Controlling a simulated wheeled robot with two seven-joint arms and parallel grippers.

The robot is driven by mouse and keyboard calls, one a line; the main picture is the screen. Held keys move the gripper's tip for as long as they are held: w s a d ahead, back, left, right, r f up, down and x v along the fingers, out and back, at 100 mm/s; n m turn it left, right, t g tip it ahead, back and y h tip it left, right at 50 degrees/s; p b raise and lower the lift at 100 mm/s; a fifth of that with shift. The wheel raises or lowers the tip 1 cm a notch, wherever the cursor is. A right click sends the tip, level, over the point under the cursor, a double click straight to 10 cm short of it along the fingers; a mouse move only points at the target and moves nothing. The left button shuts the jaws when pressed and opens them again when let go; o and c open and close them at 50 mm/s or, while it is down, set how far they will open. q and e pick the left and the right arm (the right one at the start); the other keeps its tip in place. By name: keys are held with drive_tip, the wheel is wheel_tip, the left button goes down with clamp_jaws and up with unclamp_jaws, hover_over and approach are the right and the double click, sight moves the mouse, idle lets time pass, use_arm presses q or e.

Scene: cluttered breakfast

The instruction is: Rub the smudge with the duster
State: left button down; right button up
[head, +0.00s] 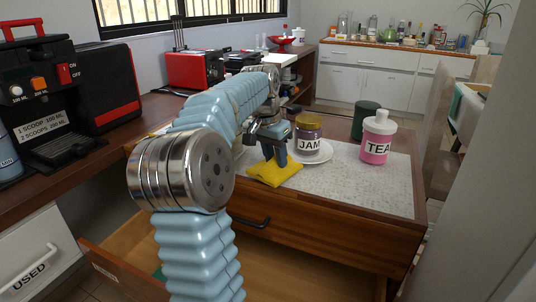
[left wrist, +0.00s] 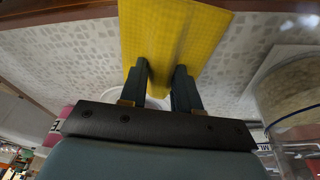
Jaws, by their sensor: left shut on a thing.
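The duster is a yellow cloth (head: 272,174) on the front part of the patterned mat, near the front edge of the counter. My left gripper (head: 274,156) points down and is shut on the duster. In the left wrist view the duster (left wrist: 172,30) fills the space at and beyond the fingertips (left wrist: 163,72). I cannot make out a smudge in either view; the duster or gripper may hide it. My right gripper is not in view.
A jar labelled JAM (head: 308,136) stands on a white plate (head: 322,154) just right of my left gripper. A pink TEA jar (head: 376,146) and a dark green canister (head: 366,116) stand further right. An open drawer (head: 290,268) juts out below. The mat's right front (head: 375,185) is clear.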

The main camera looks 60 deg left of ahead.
use_arm(q)
drive_tip(key=shift+w+d, duration=1)
drive_tip(key=shift+d, duration=0.1)
drive_tip(key=r+p, duration=0.2)
drive_tip(key=p, duration=0.1)
drive_tip(key=r+p, duration=0.1)
drive_tip(key=r, duration=0.1)
drive_tip(key=shift+w, duration=0.3)
drive_tip(key=shift+v, duration=0.9)
drive_tip(key=shift+a, duration=0.2)
drive_tip(key=shift+s, duration=0.1)
drive_tip(key=v, duration=0.3)
drive_tip(key=shift+w+a+r, duration=0.1)
drive_tip(key=shift+w, duration=0.2)
